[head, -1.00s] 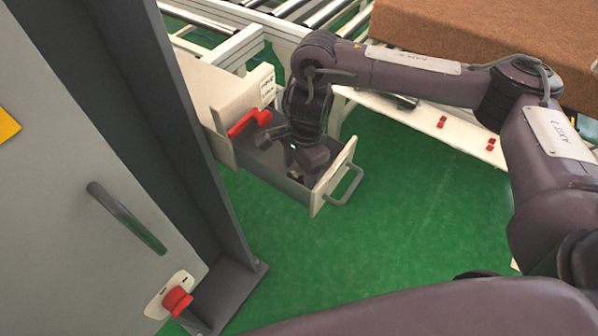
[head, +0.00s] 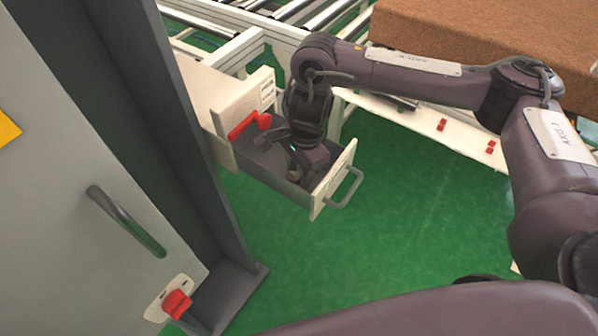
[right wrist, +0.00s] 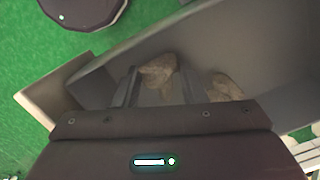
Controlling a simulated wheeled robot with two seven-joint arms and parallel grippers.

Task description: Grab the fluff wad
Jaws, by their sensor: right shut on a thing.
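My right gripper (head: 294,174) reaches down into the open grey drawer (head: 258,169). In the right wrist view, its two fingers (right wrist: 159,88) are shut on a tan, crumpled fluff wad (right wrist: 157,70) low inside the drawer. A second tan wad (right wrist: 226,87) lies to the right, outside the fingers. In the head view my wrist covers most of the drawer's inside, with only a small tan patch showing below it. My left gripper is not in view.
The drawer's white front has a grey handle (head: 347,190). A red part (head: 248,124) sits at its back. A roller conveyor (head: 300,12) and brown mattress (head: 480,40) are behind. Green floor is clear in front.

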